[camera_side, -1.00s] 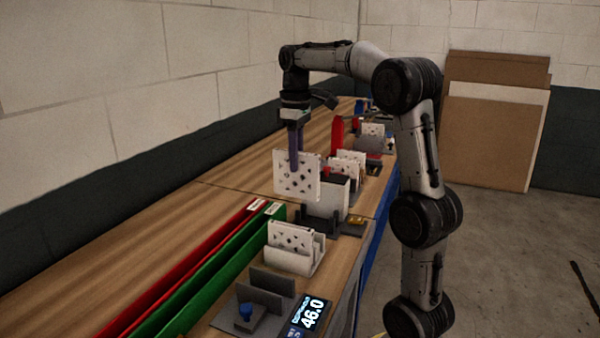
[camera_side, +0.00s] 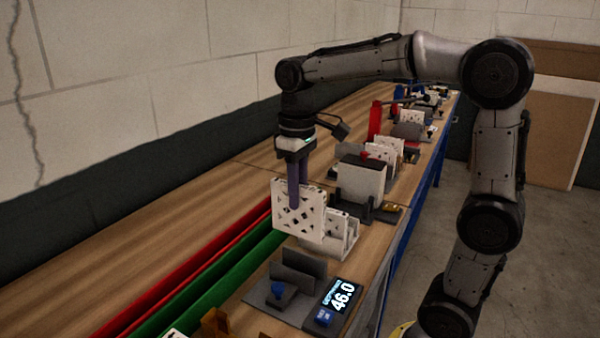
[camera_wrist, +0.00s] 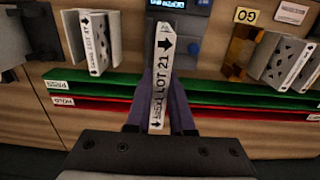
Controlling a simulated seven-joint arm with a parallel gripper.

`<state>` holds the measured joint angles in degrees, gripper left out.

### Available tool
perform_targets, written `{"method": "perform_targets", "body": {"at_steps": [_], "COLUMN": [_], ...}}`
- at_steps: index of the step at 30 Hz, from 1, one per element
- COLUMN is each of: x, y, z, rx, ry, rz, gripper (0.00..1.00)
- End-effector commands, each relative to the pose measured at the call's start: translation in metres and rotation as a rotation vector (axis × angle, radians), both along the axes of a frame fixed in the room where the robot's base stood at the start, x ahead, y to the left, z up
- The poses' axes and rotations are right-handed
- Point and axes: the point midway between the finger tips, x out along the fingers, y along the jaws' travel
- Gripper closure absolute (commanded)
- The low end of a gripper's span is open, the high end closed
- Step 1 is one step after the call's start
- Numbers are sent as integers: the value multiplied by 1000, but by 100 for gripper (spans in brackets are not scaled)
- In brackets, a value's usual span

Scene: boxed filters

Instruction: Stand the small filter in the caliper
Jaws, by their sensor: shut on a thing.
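My gripper (camera_side: 299,207) is shut on a white filter (camera_side: 312,226) with diamond-shaped holes and holds it upright above the bench. In the wrist view the filter (camera_wrist: 162,75) shows edge-on between my purple fingers (camera_wrist: 162,90), with a label reading LOT 21. The caliper (camera_side: 284,296) is a grey base with upright plates, a blue knob and a display (camera_side: 341,295) reading 46.0. It stands nearer the side camera than the held filter. In the wrist view its blue knob (camera_wrist: 194,47) shows beside the filter, which hides part of the caliper.
A white holder (camera_side: 352,238) with another filter stands just behind the held filter, partly hidden by it. Green (camera_side: 215,275) and red (camera_side: 180,284) rails run along the bench. An orange stand (camera_wrist: 238,52) by a GO sign (camera_wrist: 245,15) and more filters (camera_wrist: 288,62) are at right in the wrist view.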

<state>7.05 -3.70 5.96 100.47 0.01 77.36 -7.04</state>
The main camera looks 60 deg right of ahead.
Motion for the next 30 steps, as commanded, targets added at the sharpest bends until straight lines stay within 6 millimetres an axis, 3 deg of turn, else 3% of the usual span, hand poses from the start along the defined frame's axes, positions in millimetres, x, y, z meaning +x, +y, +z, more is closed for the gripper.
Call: {"method": "perform_targets", "body": {"at_steps": [17,30], "x": [0,0], "y": [0,0], "z": [-10,-44], "rx": [0,0], "ry": [-2,0], "rz": [1,1], "gripper": [100,100]}}
